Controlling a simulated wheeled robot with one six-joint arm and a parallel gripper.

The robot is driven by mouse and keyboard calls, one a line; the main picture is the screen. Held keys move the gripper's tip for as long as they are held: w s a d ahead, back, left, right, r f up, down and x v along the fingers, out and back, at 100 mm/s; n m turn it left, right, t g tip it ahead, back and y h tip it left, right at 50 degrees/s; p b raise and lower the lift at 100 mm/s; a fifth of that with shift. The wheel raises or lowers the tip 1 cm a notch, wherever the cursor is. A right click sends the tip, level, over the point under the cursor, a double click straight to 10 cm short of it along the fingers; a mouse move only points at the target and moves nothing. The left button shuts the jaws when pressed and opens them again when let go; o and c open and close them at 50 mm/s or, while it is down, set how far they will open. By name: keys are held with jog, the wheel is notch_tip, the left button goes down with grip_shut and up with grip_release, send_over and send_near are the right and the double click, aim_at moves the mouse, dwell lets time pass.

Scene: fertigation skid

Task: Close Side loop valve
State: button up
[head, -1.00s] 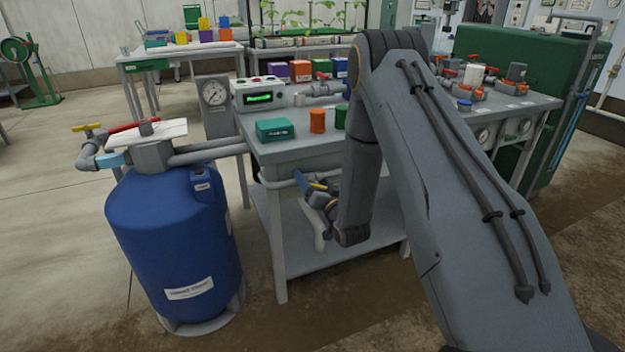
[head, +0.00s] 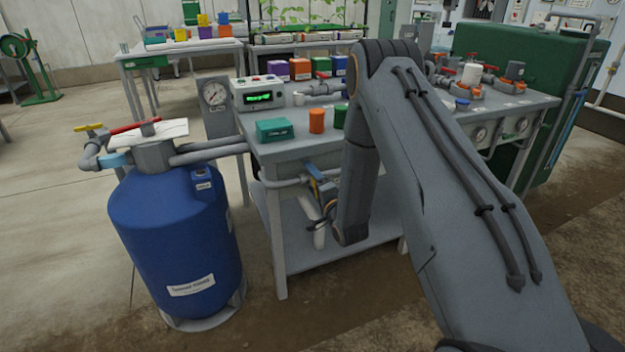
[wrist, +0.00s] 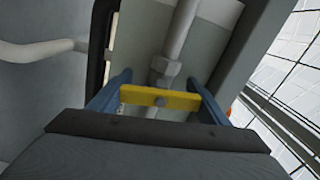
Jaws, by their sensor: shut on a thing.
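In the wrist view, a yellow lever handle (wrist: 160,98) lies crosswise between the blue fingers of my gripper (wrist: 158,96), which touch its two ends. A grey pipe (wrist: 181,32) with a hex fitting runs up behind the handle. I take this handle to be the Side loop valve's; no label on it can be read. In the head view, my gripper (head: 322,186) is at the left front of the grey bench, below its top, where a grey pipe (head: 284,182) comes out. There the handle is mostly hidden by my gripper.
A blue tank (head: 175,240) stands left of the bench (head: 297,148), with a red lever (head: 136,126) and a yellow lever (head: 88,127) on its piping. A teal box (head: 275,130) and an orange cylinder (head: 317,121) stand on the bench top. Floor in front is clear.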

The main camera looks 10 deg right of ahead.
jog(key=shift+m, duration=1.1)
jog(key=o, duration=1.1)
jog(key=shift+c, duration=0.2)
jog(key=s+d, duration=0.1)
jog(key=s, duration=0.6)
jog(key=shift+s+d, duration=0.25)
jog(key=shift+s, duration=0.1)
jog(key=shift+f, duration=0.1)
